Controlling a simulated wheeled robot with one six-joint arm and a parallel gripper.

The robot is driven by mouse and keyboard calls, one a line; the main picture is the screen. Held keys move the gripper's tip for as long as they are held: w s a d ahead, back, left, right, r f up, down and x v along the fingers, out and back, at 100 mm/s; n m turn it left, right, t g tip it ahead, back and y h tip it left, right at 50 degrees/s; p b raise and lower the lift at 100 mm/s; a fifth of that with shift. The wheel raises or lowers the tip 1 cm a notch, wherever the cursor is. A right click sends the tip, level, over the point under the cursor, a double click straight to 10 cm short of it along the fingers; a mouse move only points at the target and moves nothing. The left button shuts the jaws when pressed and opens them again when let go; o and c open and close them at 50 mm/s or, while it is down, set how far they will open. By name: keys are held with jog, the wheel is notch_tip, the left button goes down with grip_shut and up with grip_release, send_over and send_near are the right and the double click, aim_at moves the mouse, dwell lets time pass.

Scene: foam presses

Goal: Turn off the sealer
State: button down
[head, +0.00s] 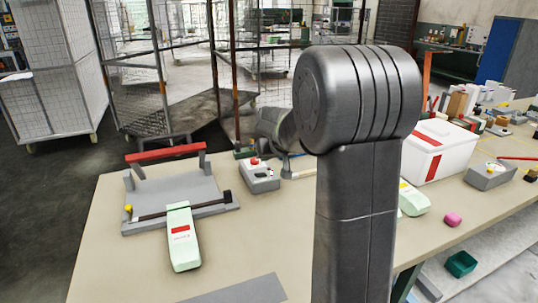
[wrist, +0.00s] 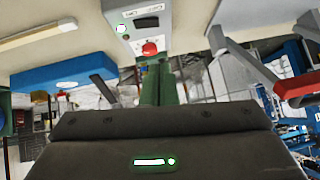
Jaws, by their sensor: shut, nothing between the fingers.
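A grey control box (head: 262,183) with a red button (head: 254,161) stands on the table, right of a grey press (head: 175,190) with a raised red handle (head: 165,152). I cannot tell for sure which one is the sealer. In the wrist view, the control box (wrist: 171,12) is at the top, with its red button (wrist: 149,48), a dark window (wrist: 147,22) and a green-lit spot (wrist: 121,28). My gripper (wrist: 159,66) is shut and empty, its green fingertips just below the red button in the picture. I cannot tell whether they touch. In the head view, my arm partly hides the area.
A pale green device (head: 184,245) with a red label lies before the press. Wire cages (head: 180,70) stand behind.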

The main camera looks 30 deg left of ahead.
send_over(256, 176)
jog(key=d, duration=0.2)
notch_tip(256, 176, down, 4)
jog(key=shift+s+f+p, duration=0.1)
jog(key=shift+p, duration=0.25)
jog(key=shift+s+f, duration=0.2)
jog(key=shift+f, duration=1.05)
jog(key=shift+a+f, duration=0.1)
jog(key=shift+f, duration=0.5)
jog(key=shift+s, duration=0.1)
jog(key=shift+f, duration=0.1)
jog(key=shift+s+f+b, duration=0.15)
jog(key=shift+f+b, duration=0.4)
jog(key=shift+b, duration=0.45)
jog(key=shift+r, duration=0.2)
